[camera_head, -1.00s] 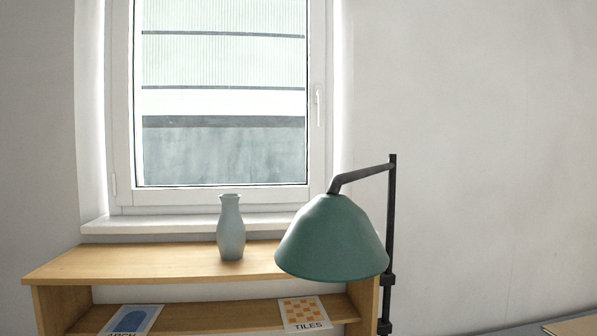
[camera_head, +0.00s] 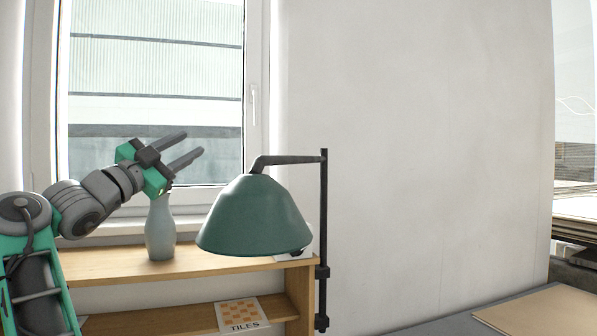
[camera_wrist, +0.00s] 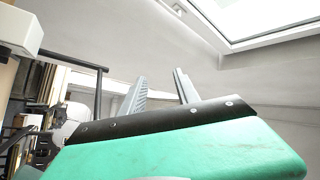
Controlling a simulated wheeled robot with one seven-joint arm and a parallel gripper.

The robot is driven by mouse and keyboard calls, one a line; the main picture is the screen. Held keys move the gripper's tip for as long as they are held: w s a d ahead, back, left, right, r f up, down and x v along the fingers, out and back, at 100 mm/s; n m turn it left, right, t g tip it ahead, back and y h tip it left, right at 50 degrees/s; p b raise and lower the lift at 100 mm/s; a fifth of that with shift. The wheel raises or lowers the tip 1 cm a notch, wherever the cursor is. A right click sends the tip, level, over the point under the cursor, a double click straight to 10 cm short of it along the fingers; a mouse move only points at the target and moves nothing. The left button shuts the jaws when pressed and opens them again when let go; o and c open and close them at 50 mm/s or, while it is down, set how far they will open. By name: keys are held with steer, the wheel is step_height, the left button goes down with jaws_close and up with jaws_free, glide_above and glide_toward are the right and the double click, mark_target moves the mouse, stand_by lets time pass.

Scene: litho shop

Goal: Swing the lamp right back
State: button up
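The lamp has a green shade (camera_head: 255,218) hanging from a dark arm (camera_head: 290,159) that reaches left from a black upright post (camera_head: 323,240). My gripper (camera_head: 194,146) is up and to the left of the shade in the head view, apart from it in the picture. Its two fingers are spread with nothing between them. The wrist view also shows the spread, empty fingers (camera_wrist: 160,85) against the wall. A dark post and bar at the left of the wrist view may be the lamp's, but I cannot tell.
A grey-blue vase (camera_head: 160,230) stands on the wooden shelf (camera_head: 100,264), below my gripper in the picture. A TILES card (camera_head: 241,315) is on the lower shelf. A window (camera_head: 155,60) is behind. A grey table (camera_head: 440,327) with a tan board (camera_head: 545,310) is at right.

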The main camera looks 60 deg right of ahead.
steer(key=s+a+f+m+g+y, duration=0.1)
steer(key=s+f+m+g+y, duration=0.35)
steer(key=s+m+g, duration=0.6)
steer(key=n+b, duration=0.1)
steer(key=b, duration=0.1)
glide_toward(302, 160)
steer(key=d+r, duration=0.2)
steer(key=d, duration=0.2)
steer(key=shift+h, duration=0.25)
steer(key=p+x, duration=0.6)
steer(key=x, duration=0.1)
steer(key=shift+s+f, duration=0.25)
steer(key=shift+f, duration=0.15)
steer(key=shift+s+d+p, duration=0.1)
steer(key=shift+d+p, duration=0.15)
steer(key=shift+p, duration=0.1)
steer(key=shift+f, duration=0.15)
jaws_close()
